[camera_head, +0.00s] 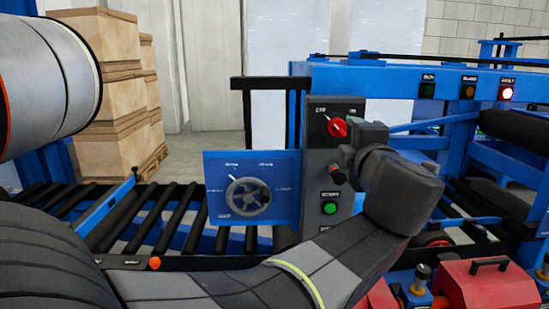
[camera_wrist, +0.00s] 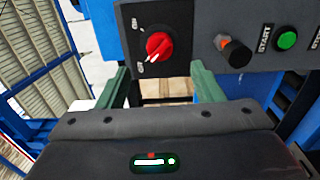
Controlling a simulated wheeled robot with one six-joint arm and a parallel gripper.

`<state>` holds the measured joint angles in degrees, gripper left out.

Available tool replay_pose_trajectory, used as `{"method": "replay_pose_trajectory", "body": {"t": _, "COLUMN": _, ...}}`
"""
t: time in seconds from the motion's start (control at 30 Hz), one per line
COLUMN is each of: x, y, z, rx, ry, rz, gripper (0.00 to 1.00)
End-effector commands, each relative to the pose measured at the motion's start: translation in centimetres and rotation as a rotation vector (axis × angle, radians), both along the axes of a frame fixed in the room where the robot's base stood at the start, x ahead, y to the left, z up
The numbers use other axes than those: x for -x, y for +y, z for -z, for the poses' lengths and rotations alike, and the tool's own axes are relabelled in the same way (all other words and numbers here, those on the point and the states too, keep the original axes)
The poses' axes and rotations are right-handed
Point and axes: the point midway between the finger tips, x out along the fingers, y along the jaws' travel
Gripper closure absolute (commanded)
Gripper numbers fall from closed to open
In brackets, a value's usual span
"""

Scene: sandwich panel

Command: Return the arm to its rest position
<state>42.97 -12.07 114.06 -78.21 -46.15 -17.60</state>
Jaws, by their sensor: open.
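My gripper (camera_wrist: 160,88) is open and empty in the wrist view, its two greenish fingers apart below the control panel's lower edge. In the head view my arm reaches from the bottom left up to the grey control panel (camera_head: 318,222), with the wrist in front of the panel's right side. The fingers are hard to make out there. A red rotary switch (camera_wrist: 159,45) is just ahead of the fingers, apart from them; it also shows in the head view (camera_head: 336,127).
A green button (camera_head: 329,208) and a dark knob (camera_wrist: 236,52) are on the panel. A blue plate with a handwheel (camera_head: 248,197) stands left of it. The red fault lamp (camera_head: 506,94) is lit. Red boxes (camera_head: 488,287) stand at lower right. Cartons (camera_head: 112,95) are stacked behind the rollers.

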Motion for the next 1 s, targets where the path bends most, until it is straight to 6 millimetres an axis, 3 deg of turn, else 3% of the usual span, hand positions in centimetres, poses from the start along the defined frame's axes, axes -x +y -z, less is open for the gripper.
{"method": "replay_pose_trajectory", "body": {"t": 0.6, "x": -8.6, "y": 0.4, "z": 0.1, "rx": -0.002, "ry": 0.002, "rz": -0.004, "gripper": 0.4}}
{"method": "replay_pose_trajectory", "body": {"t": 1.0, "x": -8.5, "y": 0.4, "z": -0.2, "rx": -0.433, "ry": 0.017, "rz": 0.0, "gripper": 0.4}}
